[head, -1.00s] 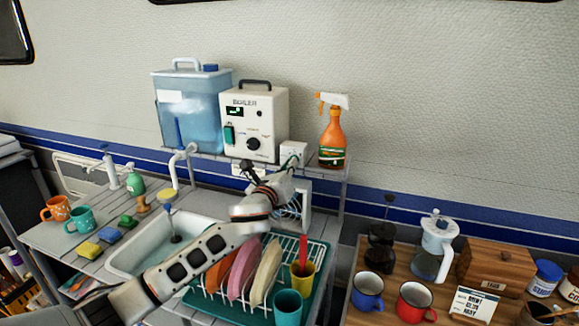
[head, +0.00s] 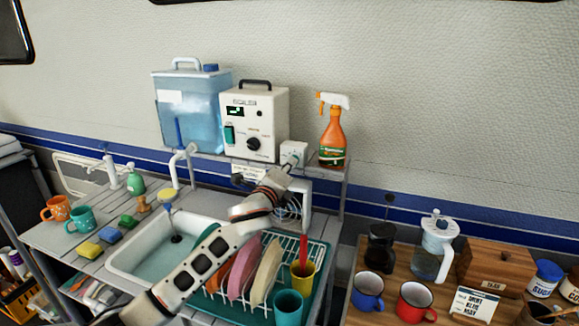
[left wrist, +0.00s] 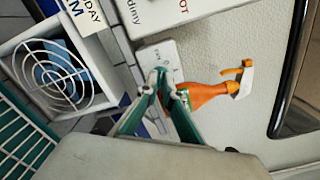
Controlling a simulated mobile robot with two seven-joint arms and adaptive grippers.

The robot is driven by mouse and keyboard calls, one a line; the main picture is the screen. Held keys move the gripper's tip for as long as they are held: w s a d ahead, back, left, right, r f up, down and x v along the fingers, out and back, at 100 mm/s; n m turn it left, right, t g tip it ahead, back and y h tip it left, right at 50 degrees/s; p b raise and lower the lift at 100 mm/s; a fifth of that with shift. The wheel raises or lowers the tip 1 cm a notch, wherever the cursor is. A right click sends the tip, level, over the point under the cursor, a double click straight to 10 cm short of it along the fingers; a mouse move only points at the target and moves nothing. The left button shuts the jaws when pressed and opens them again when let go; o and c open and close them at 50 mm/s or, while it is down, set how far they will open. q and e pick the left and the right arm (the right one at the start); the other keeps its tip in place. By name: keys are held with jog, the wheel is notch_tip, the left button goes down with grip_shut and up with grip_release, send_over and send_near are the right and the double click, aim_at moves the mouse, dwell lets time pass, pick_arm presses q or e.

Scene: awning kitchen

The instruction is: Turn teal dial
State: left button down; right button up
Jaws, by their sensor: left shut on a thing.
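A small white box (head: 294,150) is on the shelf, right of the boiler. My left gripper (head: 288,168) reaches up to its front from below. In the left wrist view, the green fingers of my left gripper (left wrist: 168,86) come together in front of the white box (left wrist: 165,58). They are shut on a small part at its face, which I take to be the teal dial; the fingers hide it almost fully. The boiler (head: 254,120) has a black knob (head: 253,143) and a teal part (head: 229,133), both clear of the gripper. My right gripper is out of view.
An orange spray bottle (head: 333,138) stands close right of the white box and a water tank (head: 190,108) left of the boiler. A small fan (left wrist: 55,75) is below the shelf. My arm passes above the sink (head: 150,252) and dish rack (head: 314,275).

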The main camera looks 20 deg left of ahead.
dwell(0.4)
pick_arm(q)
jog(key=c, duration=2.2)
grip_release()
jog(key=shift+c, duration=0.2)
jog(key=s, duration=1.2)
jog(key=shift+a, duration=0.2)
jog(key=shift+s, duration=0.1)
